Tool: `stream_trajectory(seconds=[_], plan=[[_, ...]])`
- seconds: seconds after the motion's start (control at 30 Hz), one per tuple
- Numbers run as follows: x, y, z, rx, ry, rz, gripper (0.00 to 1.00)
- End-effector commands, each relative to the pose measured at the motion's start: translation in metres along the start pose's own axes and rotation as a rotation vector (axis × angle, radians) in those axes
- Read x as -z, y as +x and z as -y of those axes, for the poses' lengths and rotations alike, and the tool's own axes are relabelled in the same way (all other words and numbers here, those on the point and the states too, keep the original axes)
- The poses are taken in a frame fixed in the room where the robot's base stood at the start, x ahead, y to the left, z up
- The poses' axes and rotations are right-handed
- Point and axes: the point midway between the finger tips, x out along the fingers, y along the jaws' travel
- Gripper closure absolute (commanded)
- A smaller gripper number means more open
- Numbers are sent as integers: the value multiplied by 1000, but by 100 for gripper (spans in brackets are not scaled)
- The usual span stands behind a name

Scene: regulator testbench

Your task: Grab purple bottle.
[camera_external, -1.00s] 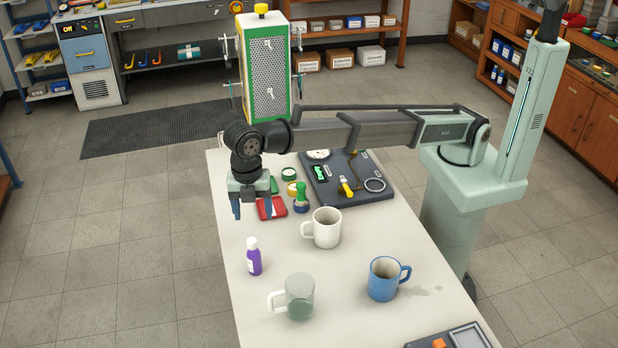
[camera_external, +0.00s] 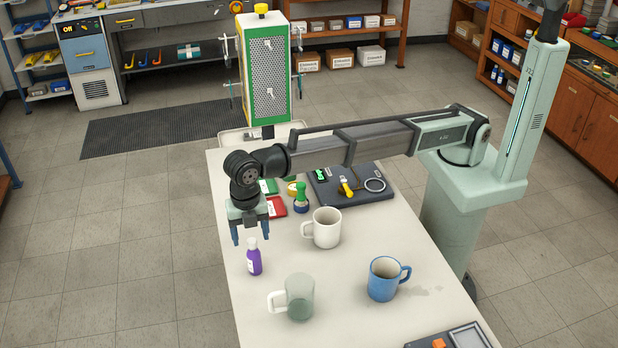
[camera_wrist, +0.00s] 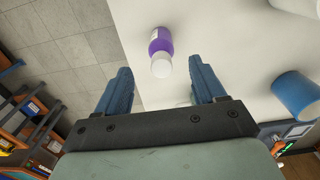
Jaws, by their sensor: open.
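The purple bottle (camera_external: 254,261) with a white cap and a pale label stands upright near the left edge of the white table (camera_external: 345,305). My gripper (camera_external: 250,238) is open and empty, its blue fingers pointing down, above and slightly behind the bottle in the external view. In the wrist view the bottle (camera_wrist: 160,42) lies ahead of the gap between my two blue fingers (camera_wrist: 163,88), its white cap towards me. The fingers appear apart from it.
A white mug (camera_external: 325,228), a grey-green mug (camera_external: 298,298) and a blue mug (camera_external: 384,280) stand to the right of the bottle. The table's left edge is close to the bottle.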

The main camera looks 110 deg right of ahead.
Motion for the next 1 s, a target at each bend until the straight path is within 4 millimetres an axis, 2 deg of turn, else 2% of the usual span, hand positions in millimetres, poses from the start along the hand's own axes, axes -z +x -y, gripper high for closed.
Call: stream_trajectory(seconds=[0.27,0.63,0.9,1.0], plan=[[0,16,1,0,0,0,31],[0,60,2,0,0,0,31],[0,62,2,-1,0,-1,31],[0,62,2,-1,0,-1,40]])
